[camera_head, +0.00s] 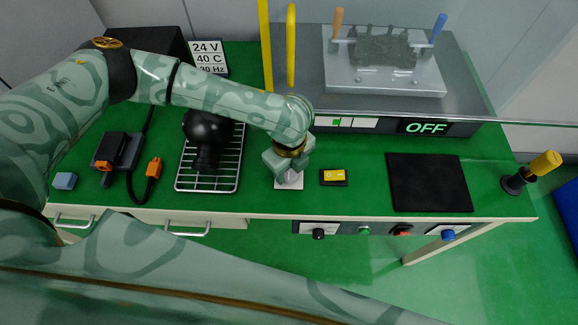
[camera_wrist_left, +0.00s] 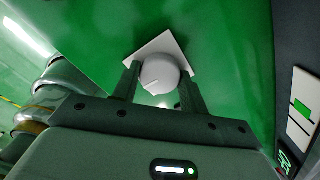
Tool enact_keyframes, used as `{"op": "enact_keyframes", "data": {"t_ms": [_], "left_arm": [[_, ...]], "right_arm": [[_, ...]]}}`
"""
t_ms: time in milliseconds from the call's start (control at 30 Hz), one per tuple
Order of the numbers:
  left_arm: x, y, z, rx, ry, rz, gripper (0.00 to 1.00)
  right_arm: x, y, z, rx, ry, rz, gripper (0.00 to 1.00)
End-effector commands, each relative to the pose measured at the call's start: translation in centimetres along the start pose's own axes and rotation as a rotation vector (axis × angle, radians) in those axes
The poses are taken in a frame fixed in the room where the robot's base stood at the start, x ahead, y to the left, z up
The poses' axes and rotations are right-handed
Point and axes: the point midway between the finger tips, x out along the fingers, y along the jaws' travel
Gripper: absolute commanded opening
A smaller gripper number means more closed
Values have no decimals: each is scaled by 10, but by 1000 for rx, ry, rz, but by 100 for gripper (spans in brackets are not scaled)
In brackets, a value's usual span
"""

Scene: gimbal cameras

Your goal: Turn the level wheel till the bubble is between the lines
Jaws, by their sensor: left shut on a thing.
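The level wheel is a round white knob (camera_wrist_left: 160,74) with a pale pointer line, on a square white plate (camera_wrist_left: 181,46) at the bench's front. My left gripper (camera_wrist_left: 158,82) comes down over it, its two fingers shut on opposite sides of the wheel. In the head view the left gripper (camera_head: 288,172) hides the wheel, and only part of the plate (camera_head: 289,184) shows. The level is a white strip (camera_head: 365,123) on the front of the grey machine, with a green bubble (camera_head: 337,122) left of its middle. Its lines are too small to judge exactly. My right gripper is out of view.
A yellow switch (camera_head: 334,176) lies right of the wheel. A wire rack (camera_head: 207,187) with a black round object (camera_head: 208,135) is left. A black mat (camera_head: 430,183) lies right. The machine's sign (camera_head: 426,127) reads OFF.

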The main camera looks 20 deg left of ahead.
Motion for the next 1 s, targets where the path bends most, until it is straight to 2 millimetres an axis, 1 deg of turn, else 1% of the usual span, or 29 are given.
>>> {"op": "enact_keyframes", "data": {"t_ms": [267,600,1000], "left_arm": [[-4,0,0,151,-1,0,20],[-3,0,0,464,0,1,20],[-2,0,0,845,1,0,20]], "right_arm": [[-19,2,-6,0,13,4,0],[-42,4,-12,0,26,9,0],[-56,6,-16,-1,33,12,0]]}}
